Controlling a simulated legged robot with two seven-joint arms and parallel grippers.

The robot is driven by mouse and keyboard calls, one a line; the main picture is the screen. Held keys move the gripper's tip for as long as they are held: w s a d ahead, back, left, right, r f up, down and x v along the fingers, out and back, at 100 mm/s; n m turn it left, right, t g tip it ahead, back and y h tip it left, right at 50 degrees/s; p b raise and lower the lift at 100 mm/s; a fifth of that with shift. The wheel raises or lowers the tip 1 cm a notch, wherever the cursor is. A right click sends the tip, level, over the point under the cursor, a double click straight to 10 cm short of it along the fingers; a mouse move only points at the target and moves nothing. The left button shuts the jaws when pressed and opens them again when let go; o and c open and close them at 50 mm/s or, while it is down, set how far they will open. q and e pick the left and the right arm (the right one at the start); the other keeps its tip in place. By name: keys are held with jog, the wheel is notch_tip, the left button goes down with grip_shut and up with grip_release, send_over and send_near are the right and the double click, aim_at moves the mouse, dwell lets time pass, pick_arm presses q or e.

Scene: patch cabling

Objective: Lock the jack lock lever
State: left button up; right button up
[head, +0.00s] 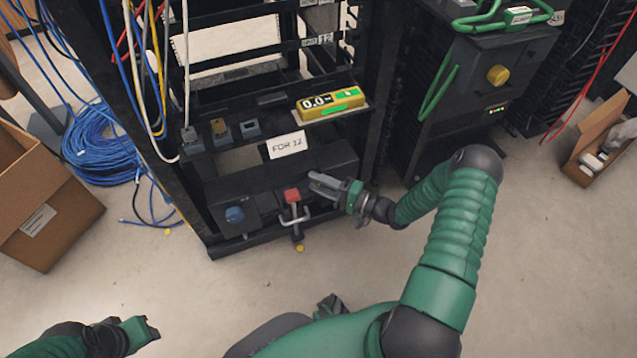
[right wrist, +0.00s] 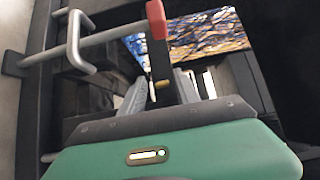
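The lock lever has a red end (head: 291,195) and sits on the front of the dark unit (head: 255,190) at the bottom of the rack. In the right wrist view the red end (right wrist: 156,18) tops a dark stem with a small yellow mark. My right gripper (head: 313,181) is just right of the red end. In the right wrist view its two grey fingers (right wrist: 162,90) are apart, with the dark stem showing between them; I cannot tell if they touch it. My left gripper (head: 150,329) is low at the left, away from the rack; its finger gap is unclear.
A silver U-shaped handle (head: 296,219) projects beside the lever; it also shows in the right wrist view (right wrist: 75,42). A yellow meter (head: 330,103) rests above. Blue cables (head: 100,150) and a cardboard box (head: 45,215) lie left.

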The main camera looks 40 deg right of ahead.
jog(key=p+v, duration=0.7)
jog(key=v, duration=1)
jog(key=shift+f, duration=0.2)
